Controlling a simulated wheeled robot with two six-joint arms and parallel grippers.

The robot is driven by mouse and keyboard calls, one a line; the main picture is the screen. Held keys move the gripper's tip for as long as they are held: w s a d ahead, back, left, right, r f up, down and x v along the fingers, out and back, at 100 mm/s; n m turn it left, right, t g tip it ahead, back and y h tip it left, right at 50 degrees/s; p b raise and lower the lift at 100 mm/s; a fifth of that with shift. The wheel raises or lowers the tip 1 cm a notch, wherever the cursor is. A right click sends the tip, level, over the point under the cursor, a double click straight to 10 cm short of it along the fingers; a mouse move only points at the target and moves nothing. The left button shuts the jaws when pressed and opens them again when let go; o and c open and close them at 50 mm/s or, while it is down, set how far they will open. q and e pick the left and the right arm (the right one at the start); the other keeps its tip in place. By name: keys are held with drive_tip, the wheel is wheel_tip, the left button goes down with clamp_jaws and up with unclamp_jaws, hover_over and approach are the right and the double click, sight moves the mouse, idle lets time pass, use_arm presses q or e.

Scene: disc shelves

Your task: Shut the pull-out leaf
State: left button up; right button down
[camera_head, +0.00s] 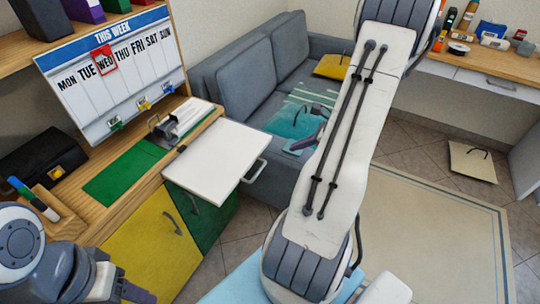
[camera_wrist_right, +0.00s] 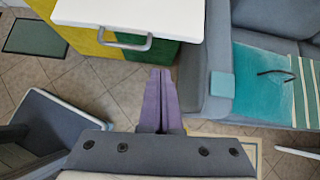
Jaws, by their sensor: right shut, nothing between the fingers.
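The pull-out leaf (camera_head: 217,158) is a white board sticking out from the wooden counter, above the yellow and green cabinet doors. Its grey bar handle (camera_head: 256,170) is on the outer edge. In the right wrist view the leaf (camera_wrist_right: 130,15) is at the top, with the handle (camera_wrist_right: 125,42) below its edge. My right gripper (camera_head: 304,142) is mostly hidden behind its arm, right of the leaf. Its purple fingers (camera_wrist_right: 161,85) are shut and empty, apart from the handle. My left gripper (camera_head: 138,292) shows only partly at the bottom left; its jaws are unclear.
A grey sofa (camera_head: 245,75) with a teal striped cloth stands close beyond the leaf. A green mat (camera_head: 122,172), a black box (camera_head: 40,160) and a metal hole punch (camera_head: 160,127) are on the counter. A weekly board (camera_head: 110,75) stands behind. Tiled floor (camera_head: 228,245) lies below.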

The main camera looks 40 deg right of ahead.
use_arm(q)
drive_tip(key=shift+f, duration=0.25)
use_arm(e)
drive_tip(key=w+r+x, duration=0.1)
drive_tip(key=x, duration=1.1)
drive_tip(key=shift+w+d+m, duration=0.25)
drive_tip(key=shift+w+m, duration=0.15)
